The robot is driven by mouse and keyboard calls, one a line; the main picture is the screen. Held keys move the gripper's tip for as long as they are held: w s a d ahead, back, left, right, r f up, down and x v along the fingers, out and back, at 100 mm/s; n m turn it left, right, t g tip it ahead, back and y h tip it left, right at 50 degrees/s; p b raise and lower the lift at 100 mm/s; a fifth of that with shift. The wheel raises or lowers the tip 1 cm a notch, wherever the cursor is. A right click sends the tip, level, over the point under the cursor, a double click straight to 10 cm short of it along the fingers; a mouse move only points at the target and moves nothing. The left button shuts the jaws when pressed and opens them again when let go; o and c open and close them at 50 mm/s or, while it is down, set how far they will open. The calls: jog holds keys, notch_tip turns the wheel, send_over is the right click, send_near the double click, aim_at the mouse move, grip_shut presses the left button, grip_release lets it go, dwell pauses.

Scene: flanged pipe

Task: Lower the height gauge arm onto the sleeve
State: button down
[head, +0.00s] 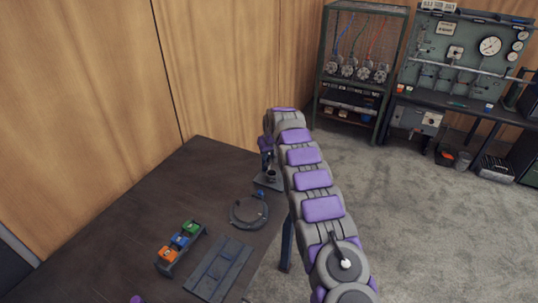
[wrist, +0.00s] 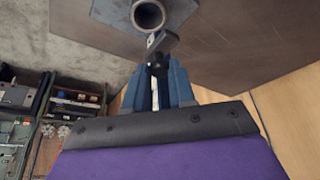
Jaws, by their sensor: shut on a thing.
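A grey round sleeve (wrist: 149,14) with an open bore stands on a dark flat base (wrist: 112,10) at the top of the wrist view. My gripper (wrist: 158,70) has blue fingers and is shut on a small part of the height gauge arm (wrist: 163,42). The arm's grey end lies beside the sleeve's rim in the picture; I cannot tell whether they touch. In the head view my arm links hide most of the gripper and gauge.
A dark ring (head: 249,212) lies on the table (head: 130,200). A rack with green, blue and orange blocks (head: 180,245) and a flat dark tray (head: 220,267) are nearer. A wood wall (head: 90,90) borders the left. Shelves (head: 362,60) and a workbench (head: 460,100) stand farther off.

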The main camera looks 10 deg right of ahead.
aim_at(269, 162)
jog(key=shift+f+p, duration=0.3)
jog(key=shift+f, duration=1.65)
jog(key=shift+s, duration=0.1)
jog(key=c, duration=1)
grip_release()
jog(key=shift+c, duration=0.2)
jog(key=shift+o, duration=0.5)
jog(key=shift+r, duration=0.1)
jog(key=shift+s+r, duration=0.1)
jog(key=shift+r, duration=0.5)
jog(key=p+v, duration=0.3)
jog(key=v, duration=1.2)
jog(key=shift+s+r, duration=0.25)
jog(key=shift+r, duration=0.1)
